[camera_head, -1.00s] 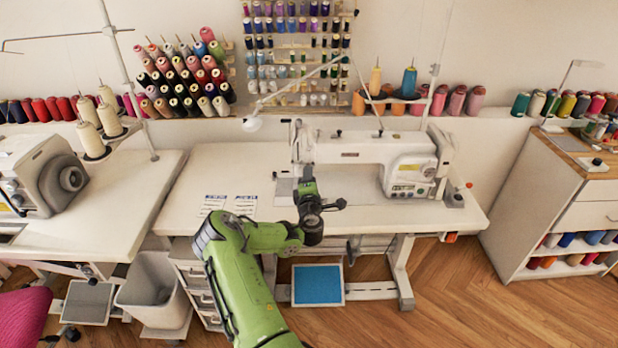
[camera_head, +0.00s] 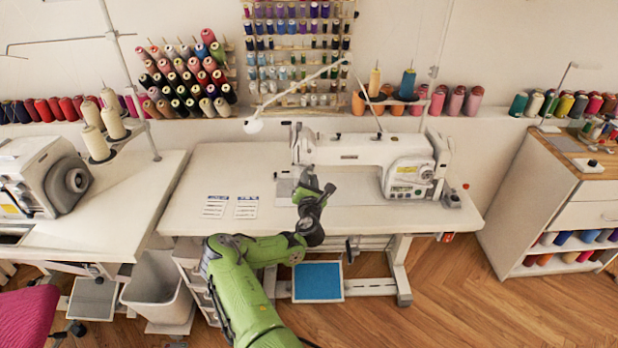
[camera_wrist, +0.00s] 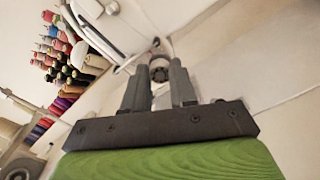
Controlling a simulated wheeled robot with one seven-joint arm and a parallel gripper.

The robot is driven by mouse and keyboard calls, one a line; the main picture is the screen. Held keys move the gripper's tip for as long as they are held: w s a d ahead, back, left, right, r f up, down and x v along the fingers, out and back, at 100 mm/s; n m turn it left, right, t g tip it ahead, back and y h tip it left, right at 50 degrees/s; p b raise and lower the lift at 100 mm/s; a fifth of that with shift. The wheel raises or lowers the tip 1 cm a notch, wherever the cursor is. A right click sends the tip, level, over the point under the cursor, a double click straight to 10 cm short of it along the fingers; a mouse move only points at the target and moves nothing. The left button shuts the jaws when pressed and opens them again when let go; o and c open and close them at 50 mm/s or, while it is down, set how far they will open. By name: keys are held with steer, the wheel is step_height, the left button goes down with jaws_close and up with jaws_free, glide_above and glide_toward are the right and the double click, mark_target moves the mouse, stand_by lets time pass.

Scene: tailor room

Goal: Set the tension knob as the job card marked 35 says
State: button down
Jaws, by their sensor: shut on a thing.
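The white sewing machine (camera_head: 360,150) stands on its table, with its needle head at the left end. My gripper (camera_wrist: 159,78) reaches up to the front of that head. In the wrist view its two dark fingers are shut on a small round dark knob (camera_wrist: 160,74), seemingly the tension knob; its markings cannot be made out. In the head view my wrist hides the knob. Two white cards with blue headers, a left card (camera_head: 216,206) and a right card (camera_head: 246,207), lie flat on the table left of my arm. Their text is too small to read.
The table top (camera_head: 400,218) is clear in front of the machine. Another machine (camera_head: 45,175) stands on the left table, and a wooden-topped cabinet (camera_head: 560,190) stands at right. Thread spools line the wall.

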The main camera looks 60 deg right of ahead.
steer(key=shift+n, duration=0.7)
steer(key=shift+p, duration=0.3)
steer(key=c, duration=0.9)
jaws_free()
